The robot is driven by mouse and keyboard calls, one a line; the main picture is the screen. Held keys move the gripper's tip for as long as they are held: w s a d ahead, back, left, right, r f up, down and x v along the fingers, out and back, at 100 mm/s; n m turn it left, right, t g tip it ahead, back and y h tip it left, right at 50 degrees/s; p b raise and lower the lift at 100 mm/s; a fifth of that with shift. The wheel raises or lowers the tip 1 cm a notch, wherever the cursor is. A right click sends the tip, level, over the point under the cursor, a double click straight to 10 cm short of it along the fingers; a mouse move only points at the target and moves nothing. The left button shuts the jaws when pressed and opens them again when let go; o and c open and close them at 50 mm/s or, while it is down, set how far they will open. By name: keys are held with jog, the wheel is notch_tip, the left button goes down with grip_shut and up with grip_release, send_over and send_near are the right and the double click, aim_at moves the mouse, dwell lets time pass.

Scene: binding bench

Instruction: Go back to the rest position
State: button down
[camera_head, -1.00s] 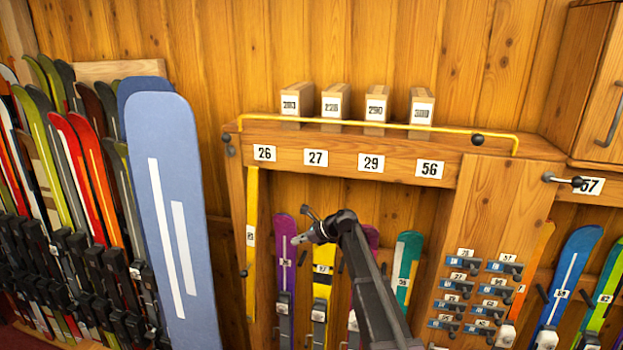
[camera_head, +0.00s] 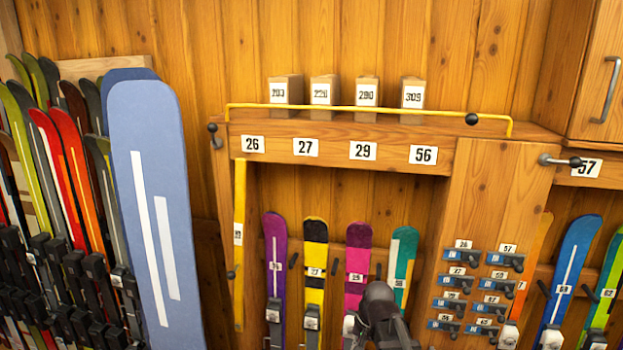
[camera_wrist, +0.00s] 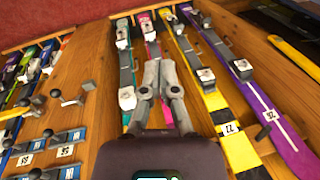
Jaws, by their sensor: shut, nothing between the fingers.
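My gripper (camera_wrist: 160,72) shows in the wrist view, shut and empty, in front of the rack of skis. Behind its fingers are a pink ski (camera_wrist: 148,30) and a teal ski (camera_wrist: 124,60). A yellow and black ski (camera_wrist: 212,100) and a purple ski (camera_wrist: 262,105) are to its right. In the head view only a dark part of my arm shows at the bottom, in front of the lower part of the pink ski (camera_head: 357,262). The fingers cannot be made out there.
A wooden shelf front with number plates (camera_head: 362,151) spans the rack, with a yellow rail (camera_head: 380,108) and several boxes (camera_head: 366,92) above. A panel of small numbered blue holders (camera_head: 450,304) is on the right. A large blue board (camera_head: 155,220) and many skis stand left.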

jog(key=s+d+f+n+h+b, duration=0.1)
jog(key=s+d+f+n+h, duration=0.1)
jog(key=s+d, duration=0.3)
jog(key=shift+s+f+n+g+b, duration=0.3)
jog(key=shift+s+f+n+b, duration=0.15)
jog(key=shift+s+n, duration=0.55)
jog(key=shift+s, duration=0.15)
